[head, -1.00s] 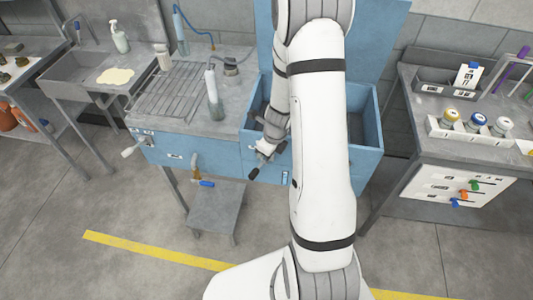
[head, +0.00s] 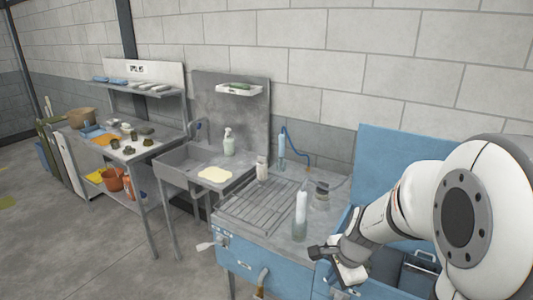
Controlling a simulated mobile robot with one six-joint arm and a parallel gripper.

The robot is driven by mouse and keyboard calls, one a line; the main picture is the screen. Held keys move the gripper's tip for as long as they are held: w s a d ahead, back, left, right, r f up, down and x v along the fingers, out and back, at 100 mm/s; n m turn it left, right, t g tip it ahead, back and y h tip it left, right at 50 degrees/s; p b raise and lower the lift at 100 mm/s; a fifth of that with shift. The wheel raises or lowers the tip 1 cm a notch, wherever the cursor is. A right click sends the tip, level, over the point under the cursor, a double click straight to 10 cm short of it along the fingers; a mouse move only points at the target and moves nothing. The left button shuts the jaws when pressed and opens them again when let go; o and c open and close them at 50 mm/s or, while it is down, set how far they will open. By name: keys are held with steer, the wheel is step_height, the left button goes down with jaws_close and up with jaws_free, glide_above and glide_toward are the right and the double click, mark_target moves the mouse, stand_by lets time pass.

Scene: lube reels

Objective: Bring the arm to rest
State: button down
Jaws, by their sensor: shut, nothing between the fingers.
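My gripper (head: 322,252) is at the end of my white arm (head: 398,213), which comes in from the right side of the head view. The gripper is shut and empty. It hangs over the front of the blue wash unit (head: 247,262), just right of and in front of a clear bottle with a white top (head: 301,208). I cannot tell whether it touches the unit. The arm hides much of the blue basin and part of its raised blue lid (head: 372,160).
A grey sink (head: 187,164) with a soap bottle (head: 228,142) stands left of the wash unit. A workbench (head: 150,148) with small parts is farther left. A grille (head: 258,203) lies on the wash unit. The floor at left (head: 70,240) is clear.

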steer(key=s+r+n+h+b, duration=0.1)
steer(key=s+r+n, duration=0.3)
steer(key=s+n, duration=0.3)
steer(key=s+a+r+n+b, duration=0.1)
steer(key=s+r+n, duration=0.3)
steer(key=s+n, duration=0.3)
steer(key=shift+a+r+n+t+h+b, duration=0.2)
steer(key=shift+n+t+h+b, duration=0.2)
steer(key=shift+n, duration=0.3)
